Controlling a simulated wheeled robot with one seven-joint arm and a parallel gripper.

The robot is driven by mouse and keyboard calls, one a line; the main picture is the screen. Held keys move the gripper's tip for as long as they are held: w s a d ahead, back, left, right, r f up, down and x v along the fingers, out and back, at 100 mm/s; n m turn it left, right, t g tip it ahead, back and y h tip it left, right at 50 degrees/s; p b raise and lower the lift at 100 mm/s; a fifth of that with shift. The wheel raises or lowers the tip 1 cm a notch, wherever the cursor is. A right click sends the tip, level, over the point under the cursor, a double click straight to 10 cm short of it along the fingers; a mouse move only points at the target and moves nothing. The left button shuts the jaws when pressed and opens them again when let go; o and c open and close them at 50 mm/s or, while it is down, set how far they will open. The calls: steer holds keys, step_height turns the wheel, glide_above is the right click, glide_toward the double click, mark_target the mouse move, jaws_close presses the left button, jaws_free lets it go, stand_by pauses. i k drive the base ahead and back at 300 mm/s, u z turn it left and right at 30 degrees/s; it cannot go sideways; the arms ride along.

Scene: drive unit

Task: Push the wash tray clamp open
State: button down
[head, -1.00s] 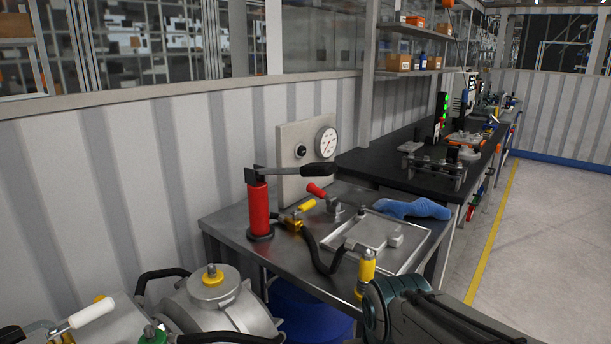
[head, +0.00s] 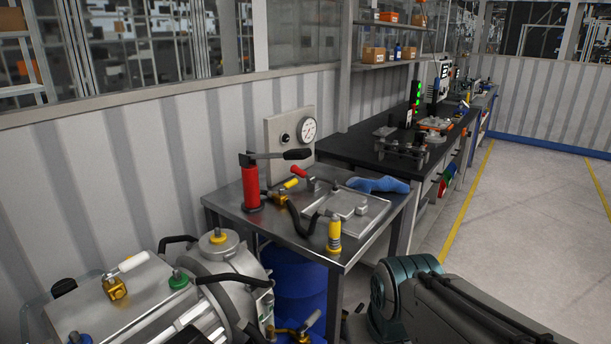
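The wash tray (head: 318,227) is a shallow metal tray on the steel bench (head: 240,215), in the middle of the head view. At its back left corner stands a small metal clamp with a red handle (head: 299,172). The handle slopes up to the left. I cannot tell from here whether the clamp is open. A small pale block (head: 361,208) sits at the tray. My gripper is not in view; only part of my arm shows at the bottom right, apart from the bench.
A red hand pump (head: 250,187) with a black lever stands left of the clamp, near a yellow-handled brass valve (head: 290,184). A blue glove (head: 378,185) lies behind the tray. Large machinery (head: 215,275) fills the lower left; floor is clear right.

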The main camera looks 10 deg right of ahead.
mark_target(294, 169)
steer(key=z, duration=0.75)
steer(key=i, duration=0.9)
steer(key=z, duration=1.05)
steer(key=i, duration=1.5)
steer(key=u, duration=0.8)
steer(key=i, duration=0.85)
steer(key=u, duration=1.3)
steer(key=i, duration=0.35)
steer(key=u, duration=0.3)
